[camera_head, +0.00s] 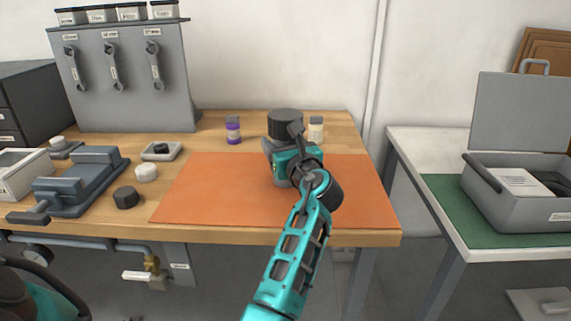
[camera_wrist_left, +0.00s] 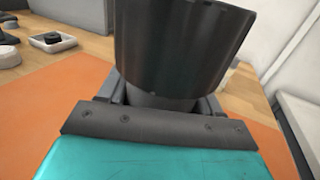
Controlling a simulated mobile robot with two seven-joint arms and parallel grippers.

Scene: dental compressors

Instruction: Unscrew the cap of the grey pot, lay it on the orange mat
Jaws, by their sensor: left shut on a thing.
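A dark grey cylinder (camera_head: 285,121), which I take to be the grey pot, stands up from my left gripper (camera_head: 287,152) over the back of the orange mat (camera_head: 215,190). In the left wrist view the pot (camera_wrist_left: 180,45) shows a wide dark upper part and a narrower lower part. My left gripper (camera_wrist_left: 163,100) is shut on that lower part. I cannot tell where the cap meets the body, or whether the pot's base touches the mat, because my gripper hides it. My right gripper is not in view.
A purple bottle (camera_head: 233,131) and a cream bottle (camera_head: 316,129) stand behind the mat. A vice (camera_head: 82,180), a dark round piece (camera_head: 126,197), a white one (camera_head: 146,172) and a small tray (camera_head: 161,151) are to the left. The mat's left part is clear.

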